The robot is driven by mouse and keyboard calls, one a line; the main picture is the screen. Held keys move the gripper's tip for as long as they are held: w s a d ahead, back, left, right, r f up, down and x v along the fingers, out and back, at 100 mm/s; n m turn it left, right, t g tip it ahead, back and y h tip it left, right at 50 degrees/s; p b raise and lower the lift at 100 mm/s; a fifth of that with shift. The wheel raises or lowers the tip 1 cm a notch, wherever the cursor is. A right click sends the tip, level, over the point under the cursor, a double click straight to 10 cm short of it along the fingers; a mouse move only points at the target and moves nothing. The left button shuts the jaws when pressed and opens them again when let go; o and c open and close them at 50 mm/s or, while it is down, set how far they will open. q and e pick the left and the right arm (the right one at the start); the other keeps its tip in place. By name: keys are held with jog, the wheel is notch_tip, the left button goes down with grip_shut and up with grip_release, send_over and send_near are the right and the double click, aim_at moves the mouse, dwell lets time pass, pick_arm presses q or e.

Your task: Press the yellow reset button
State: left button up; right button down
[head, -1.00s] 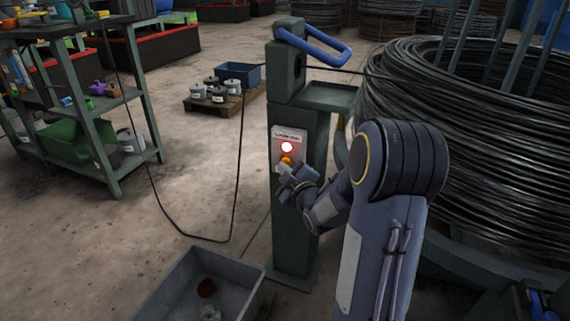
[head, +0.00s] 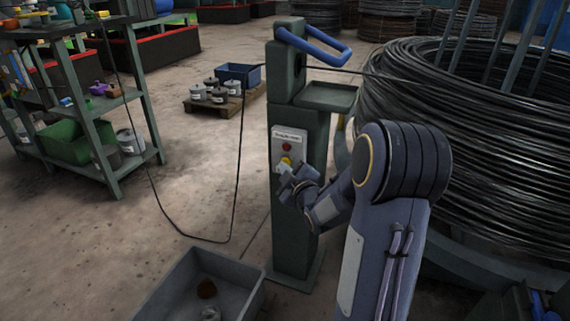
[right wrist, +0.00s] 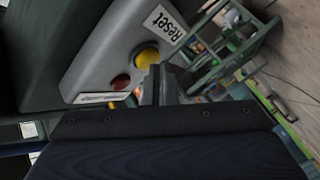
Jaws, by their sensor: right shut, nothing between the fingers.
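The yellow reset button (head: 286,162) is on a light grey panel (head: 276,148) on the front of the dark green post (head: 291,235). A dark red, unlit lamp (head: 287,147) sits above it. In the right wrist view the yellow button (right wrist: 147,58) shows beside a "Reset" label (right wrist: 164,23), with the red lamp (right wrist: 120,82) next to it. My right gripper (head: 284,171) is shut and empty, its tips right at the button; in the right wrist view its fingers (right wrist: 157,80) partly overlap the button's edge. Whether they touch it I cannot tell. My left gripper is out of view.
A large coil of black wire (head: 450,130) stands right of the post. A grey bin (head: 165,300) is on the floor in front. A green shelf (head: 110,105) stands at the left. A black cable (head: 238,170) hangs left of the post. Floor between shelf and post is mostly clear.

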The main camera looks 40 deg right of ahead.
jog(key=shift+s+a, duration=0.35)
jog(key=shift+a, duration=0.25)
jog(key=a, duration=0.1)
jog(key=s+a, duration=0.1)
jog(key=a, duration=0.1)
jog(key=s+a, duration=0.1)
jog(key=shift+s+a, duration=0.15)
jog(key=shift+a, duration=0.05)
dwell(0.9)
